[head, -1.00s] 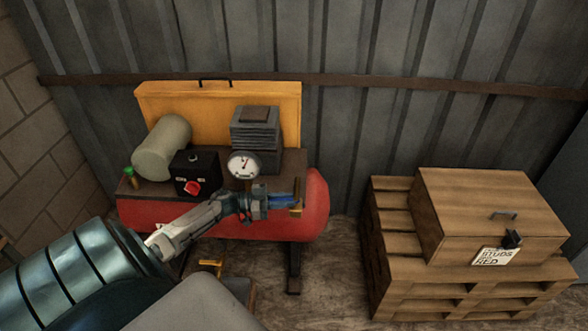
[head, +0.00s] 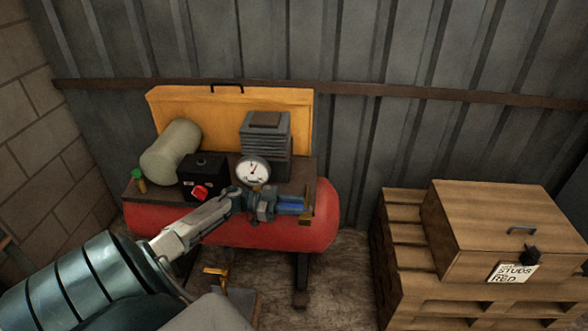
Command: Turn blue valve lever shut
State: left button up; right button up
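The compressor has a red tank (head: 225,232), and the blue valve lever (head: 291,206) shows at its front right, lying roughly level, beside a brass fitting (head: 308,207). My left gripper (head: 278,206) reaches in from the left and is at the lever, its fingers overlapping the lever's left part in the picture. The fingers are too small and too close to the lever to tell whether they are shut on it. My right gripper is not in view.
A pressure gauge (head: 252,170) and a black box with a red knob (head: 201,178) sit just above my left wrist. A yellow panel (head: 225,106) stands behind. A wooden crate (head: 500,225) on pallets (head: 399,243) stands at right. Floor shows between.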

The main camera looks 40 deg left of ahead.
pick_arm(q)
jog(key=shift+o, duration=0.7)
jog(key=shift+f, duration=0.1)
jog(key=shift+s+a, duration=0.2)
jog(key=shift+s, duration=0.05)
jog(key=b+v, duration=0.2)
jog(key=v, duration=0.8)
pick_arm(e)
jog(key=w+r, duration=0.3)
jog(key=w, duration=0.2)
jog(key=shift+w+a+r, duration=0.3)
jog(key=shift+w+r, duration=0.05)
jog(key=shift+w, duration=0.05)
